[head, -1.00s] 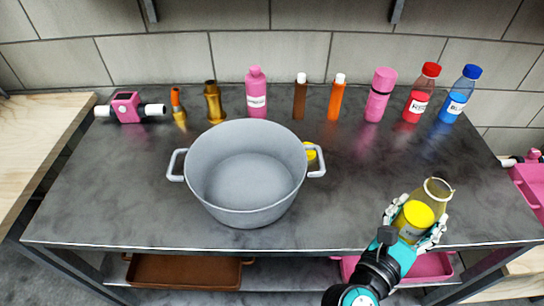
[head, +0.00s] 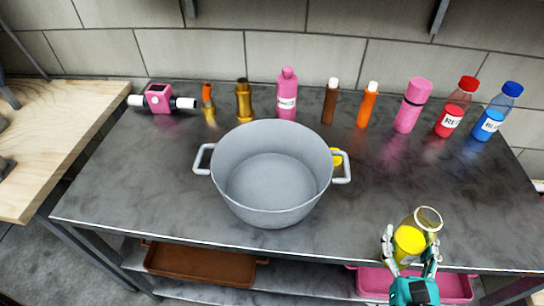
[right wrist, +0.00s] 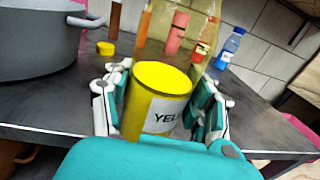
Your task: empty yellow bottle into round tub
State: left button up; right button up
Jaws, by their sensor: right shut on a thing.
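The yellow bottle (head: 409,243) is in my right gripper (head: 410,250) at the front right, over the table's front edge. The bottle is uncapped, clear at the top, with yellow contents low inside. In the right wrist view the fingers (right wrist: 160,108) close on both sides of the bottle (right wrist: 158,95), and part of its label shows. The round tub (head: 271,215) is a grey pot with two handles, standing mid-table to the left of the bottle. Its visible inside is empty. My left gripper is out of view.
A yellow cap (head: 336,158) lies behind the tub's right handle. A row of bottles, including a red one (head: 452,115) and a blue one (head: 494,118), stands along the back. Pink (head: 370,284) and brown (head: 200,267) trays sit on the lower shelf.

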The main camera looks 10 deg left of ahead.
aim_at(271, 173)
jog(key=k+j+u, duration=0.15)
jog(key=k+u, duration=0.2)
jog(key=k+j+u, duration=0.35)
jog(key=k+l, duration=0.05)
jog(key=k, duration=0.05)
